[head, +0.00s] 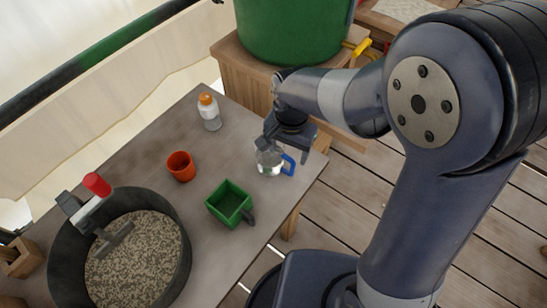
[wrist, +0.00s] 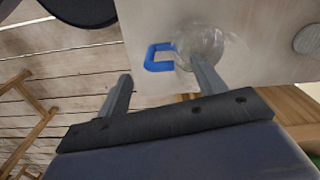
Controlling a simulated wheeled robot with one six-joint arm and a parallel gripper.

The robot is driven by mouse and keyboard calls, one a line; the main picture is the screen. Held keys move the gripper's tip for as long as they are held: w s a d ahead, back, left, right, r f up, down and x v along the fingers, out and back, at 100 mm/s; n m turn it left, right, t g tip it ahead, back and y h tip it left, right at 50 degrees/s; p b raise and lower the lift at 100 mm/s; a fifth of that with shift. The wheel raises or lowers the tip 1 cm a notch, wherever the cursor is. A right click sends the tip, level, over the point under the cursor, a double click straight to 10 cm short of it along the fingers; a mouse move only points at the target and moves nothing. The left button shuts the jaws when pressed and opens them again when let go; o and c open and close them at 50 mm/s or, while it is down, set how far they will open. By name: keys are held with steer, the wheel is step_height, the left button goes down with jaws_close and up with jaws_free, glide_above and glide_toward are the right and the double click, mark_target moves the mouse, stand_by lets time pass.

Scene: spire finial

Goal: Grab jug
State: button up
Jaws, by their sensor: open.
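The jug is a clear, see-through vessel with a blue handle; in the head view the jug (head: 269,161) stands near the table's right edge, its handle facing right. In the wrist view the jug (wrist: 200,44) is at the top, its blue handle pointing left. My gripper (head: 284,146) is just above and beside the jug, partly covering it in the head view. In the wrist view my gripper (wrist: 160,84) is open, with one finger at the jug body's near side and the other left of the handle. I cannot tell whether the finger touches the jug.
The table (head: 140,150) also holds a green square cup (head: 230,203), an orange cup (head: 181,166), a bottle with an orange cap (head: 209,111) and a large dark pan (head: 180,262) of grainy material. A green barrel (head: 290,28) stands on a wooden crate (head: 243,78) behind.

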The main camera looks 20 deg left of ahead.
mark_target(288, 158)
steer(key=shift+w+f, duration=0.1)
steer(key=shift+f, duration=3.1)
jaws_close()
steer(key=shift+r, duration=0.1)
steer(key=shift+r, duration=4.85)
steer(key=shift+r, duration=0.1)
